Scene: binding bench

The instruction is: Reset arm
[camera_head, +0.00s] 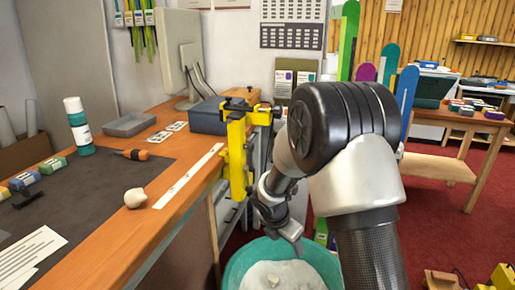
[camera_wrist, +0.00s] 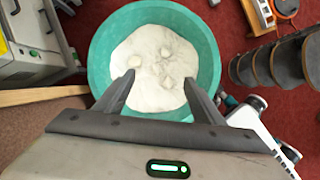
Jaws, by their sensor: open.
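My gripper (camera_wrist: 160,92) is open in the wrist view, with nothing between its two dark fingers. It points down over a round teal bin (camera_wrist: 99,58) with a white liner or filling inside. A few pale lumps (camera_wrist: 248,68) lie in the bin. In the head view my arm reaches out past the bench's right edge, with the gripper end (camera_head: 292,238) above the teal bin (camera_head: 236,262). The fingertips are hard to make out there. One pale lump shows inside the bin in the head view.
The wooden bench (camera_head: 185,190) on the left carries a dark mat (camera_head: 95,195), a white lump (camera_head: 135,198), a bottle (camera_head: 78,125), a grey tray (camera_head: 130,124) and a blue box (camera_head: 210,115). A yellow clamp (camera_head: 237,155) sits at its edge.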

